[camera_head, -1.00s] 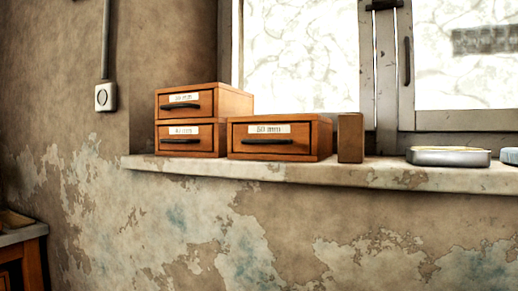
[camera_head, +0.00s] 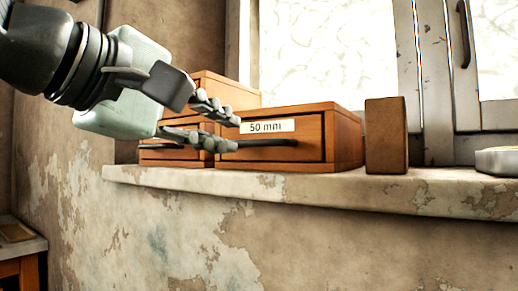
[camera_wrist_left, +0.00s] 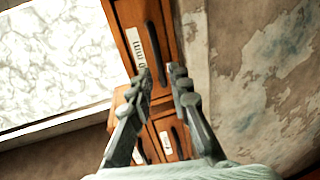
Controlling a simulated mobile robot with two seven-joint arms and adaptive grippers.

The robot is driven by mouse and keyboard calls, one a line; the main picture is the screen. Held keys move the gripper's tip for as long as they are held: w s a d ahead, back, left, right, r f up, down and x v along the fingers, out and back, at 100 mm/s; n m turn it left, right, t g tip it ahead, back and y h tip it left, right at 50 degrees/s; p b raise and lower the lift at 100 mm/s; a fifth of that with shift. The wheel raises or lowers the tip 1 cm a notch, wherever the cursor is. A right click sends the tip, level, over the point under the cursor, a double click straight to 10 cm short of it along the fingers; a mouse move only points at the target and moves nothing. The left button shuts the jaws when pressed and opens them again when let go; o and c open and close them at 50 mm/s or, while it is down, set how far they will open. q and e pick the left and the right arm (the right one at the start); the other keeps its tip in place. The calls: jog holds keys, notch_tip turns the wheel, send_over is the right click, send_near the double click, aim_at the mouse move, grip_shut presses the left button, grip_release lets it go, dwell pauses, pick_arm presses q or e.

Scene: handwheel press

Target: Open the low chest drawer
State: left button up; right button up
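The low chest (camera_head: 346,138) is a wide orange-brown wooden box on the window sill. Its one drawer (camera_head: 308,148) bears a "50 mm" label, has a dark bar handle (camera_head: 270,142) and looks shut. My left gripper (camera_head: 230,132) is open in front of the chest's left end, its lower finger by the handle's left end. In the left wrist view the handle (camera_wrist_left: 155,50) runs toward the gap between the open fingertips (camera_wrist_left: 161,74), its near end between them. I cannot tell whether a finger touches it. My right gripper is not in view.
A two-drawer chest (camera_head: 228,86) stands left of the low chest, partly hidden by my left gripper. A brown block (camera_head: 386,136) stands close on the right. A metal tin (camera_head: 498,162) lies farther right on the sill (camera_head: 300,188). The window is behind.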

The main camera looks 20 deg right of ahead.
aim_at(250, 142)
pick_arm(q)
jog(key=x, duration=0.7)
jog(key=shift+w+d, duration=0.15)
jog(key=shift+d, duration=0.15)
jog(key=shift+c, duration=0.2)
grip_shut()
